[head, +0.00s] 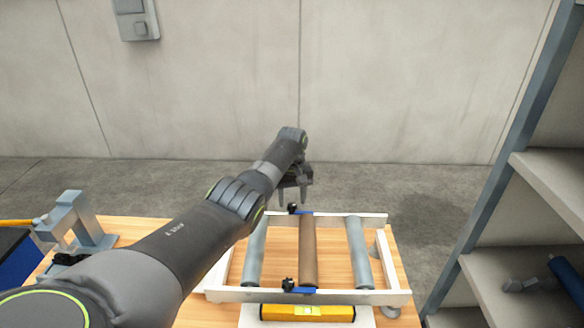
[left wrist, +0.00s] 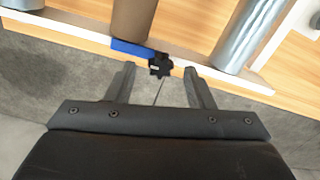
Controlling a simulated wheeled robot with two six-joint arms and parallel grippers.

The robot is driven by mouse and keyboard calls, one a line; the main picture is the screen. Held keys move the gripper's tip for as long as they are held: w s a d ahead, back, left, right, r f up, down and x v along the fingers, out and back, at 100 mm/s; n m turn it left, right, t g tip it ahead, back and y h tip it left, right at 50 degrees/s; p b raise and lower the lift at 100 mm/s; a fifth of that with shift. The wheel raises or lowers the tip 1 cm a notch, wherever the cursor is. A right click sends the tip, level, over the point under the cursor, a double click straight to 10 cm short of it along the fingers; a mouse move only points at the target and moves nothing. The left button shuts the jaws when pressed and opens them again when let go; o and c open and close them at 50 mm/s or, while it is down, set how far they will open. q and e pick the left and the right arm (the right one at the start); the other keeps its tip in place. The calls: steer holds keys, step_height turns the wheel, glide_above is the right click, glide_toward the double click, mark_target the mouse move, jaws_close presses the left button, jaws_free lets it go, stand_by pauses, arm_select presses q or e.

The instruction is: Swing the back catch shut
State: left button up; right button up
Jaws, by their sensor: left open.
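The back catch (head: 304,212) is a small blue bar with a black knob, on the far rail of a white roller frame (head: 345,297). In the left wrist view the blue bar (left wrist: 130,47) lies along the rail by the end of the brown roller (head: 308,255), with the black knob (left wrist: 160,66) at one end. My left gripper (head: 293,195) is open and empty at the far rail. In the left wrist view its fingertips (left wrist: 160,71) stand either side of the knob's line; contact cannot be told. My right gripper is out of view.
Two grey rollers (head: 255,255) (head: 360,250) flank the brown one. A similar front catch (head: 304,290) sits on the near rail, by a yellow level-like block (head: 306,313). A grey clamp-like device (head: 75,220) stands left on the wooden table (head: 125,232). Shelves (head: 520,275) rise at right.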

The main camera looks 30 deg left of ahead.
mark_target(292, 206)
arm_select(q)
step_height(292, 206, up, 16)
steer(key=b, duration=0.4)
steer(key=shift+s+f, duration=0.1)
steer(key=shift+f, duration=0.05)
